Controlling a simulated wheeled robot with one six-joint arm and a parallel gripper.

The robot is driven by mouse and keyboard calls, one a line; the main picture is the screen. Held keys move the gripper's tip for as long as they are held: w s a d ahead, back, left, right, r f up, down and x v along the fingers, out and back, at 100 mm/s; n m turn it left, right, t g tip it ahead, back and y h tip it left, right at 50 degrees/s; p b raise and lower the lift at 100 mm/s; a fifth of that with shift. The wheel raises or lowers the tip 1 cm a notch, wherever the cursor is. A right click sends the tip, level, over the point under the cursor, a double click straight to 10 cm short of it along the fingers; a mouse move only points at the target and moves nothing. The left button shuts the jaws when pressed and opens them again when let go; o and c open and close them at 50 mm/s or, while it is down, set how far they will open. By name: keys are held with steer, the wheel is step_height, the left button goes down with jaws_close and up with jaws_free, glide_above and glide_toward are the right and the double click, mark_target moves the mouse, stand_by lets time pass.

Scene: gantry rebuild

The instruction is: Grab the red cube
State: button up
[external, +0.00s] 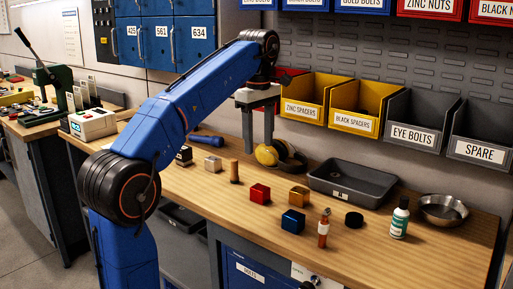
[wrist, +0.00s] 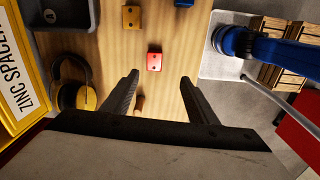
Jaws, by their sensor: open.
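The red cube (external: 260,193) sits on the wooden workbench, left of the gold cube (external: 299,197) and behind-left of the blue cube (external: 293,221). In the wrist view the red cube (wrist: 154,62) lies beyond the fingertips, roughly centred between them. My gripper (external: 258,137) points down above the back of the bench, near the yellow ear defenders (external: 267,155). In the wrist view my gripper (wrist: 159,80) has its two fingers spread wide with nothing between them. The red cube is fully visible and apart from the fingers.
A wooden peg (external: 234,171) stands left of the red cube. Yellow bins (external: 303,98) line the back wall.

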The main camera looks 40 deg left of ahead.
steer(key=w+r, duration=0.1)
steer(key=w, duration=0.1)
steer(key=n, duration=0.1)
glide_above(260, 187)
steer(key=f, duration=1.1)
steer(key=shift+d+f, duration=0.2)
steer(key=shift+f, duration=0.2)
steer(key=shift+a+f, duration=0.15)
steer(key=shift+f, duration=2.55)
steer(key=c, duration=1.3)
